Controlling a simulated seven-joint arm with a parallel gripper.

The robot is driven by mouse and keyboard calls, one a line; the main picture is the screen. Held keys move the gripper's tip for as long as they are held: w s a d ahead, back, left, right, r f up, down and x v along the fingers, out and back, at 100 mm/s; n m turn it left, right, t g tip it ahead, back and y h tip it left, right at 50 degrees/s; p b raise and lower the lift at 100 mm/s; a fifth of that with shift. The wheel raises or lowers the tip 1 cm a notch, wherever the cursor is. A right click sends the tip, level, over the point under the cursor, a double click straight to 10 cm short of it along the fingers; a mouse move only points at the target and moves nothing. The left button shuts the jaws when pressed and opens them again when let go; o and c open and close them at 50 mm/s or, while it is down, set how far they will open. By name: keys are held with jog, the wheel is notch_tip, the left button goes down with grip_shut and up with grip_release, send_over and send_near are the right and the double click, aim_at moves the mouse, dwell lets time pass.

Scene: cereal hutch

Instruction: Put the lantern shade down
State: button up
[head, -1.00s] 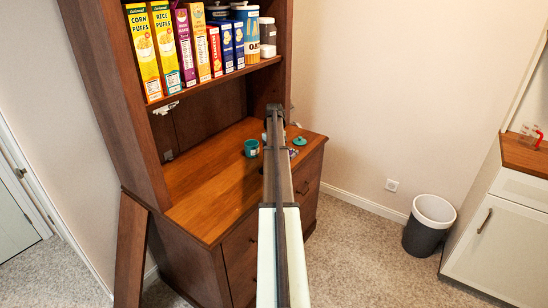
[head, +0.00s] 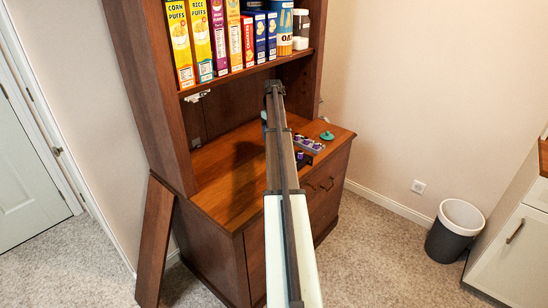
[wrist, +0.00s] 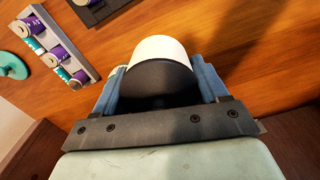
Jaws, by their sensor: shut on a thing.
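The lantern shade (wrist: 158,48) is in the wrist view, a round thing with a white side and a black end turned toward the camera. My gripper (wrist: 157,72) is shut on it, with one blue finger on each side. It is held over the brown wooden desk top (wrist: 250,50). I cannot tell whether its far side touches the wood. In the head view my arm hides the shade and most of my gripper.
A grey tray (wrist: 62,48) of purple and teal cans, a dark tray (wrist: 98,10) and a teal lid (wrist: 12,66) lie left in the wrist view. Cereal boxes (head: 220,40) stand on the shelf above the desk. The front left desk top (head: 225,205) is clear.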

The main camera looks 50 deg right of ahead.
jog(key=shift+w+d+f+m, duration=0.2)
jog(key=shift+f+m, duration=0.15)
jog(key=shift+f, duration=1.35)
jog(key=shift+w+d+f+m, duration=0.15)
jog(key=shift+w+f+m, duration=0.15)
jog(key=shift+f, duration=1.35)
jog(key=shift+w+d+f+m, duration=0.2)
jog(key=shift+f+m, duration=0.15)
jog(key=shift+f, duration=1.35)
jog(key=shift+f, duration=0.15)
jog(key=o, duration=1.1)
jog(key=shift+c, duration=0.2)
notch_tip(320, 180, up, 12)
jog(key=shift+r, duration=0.2)
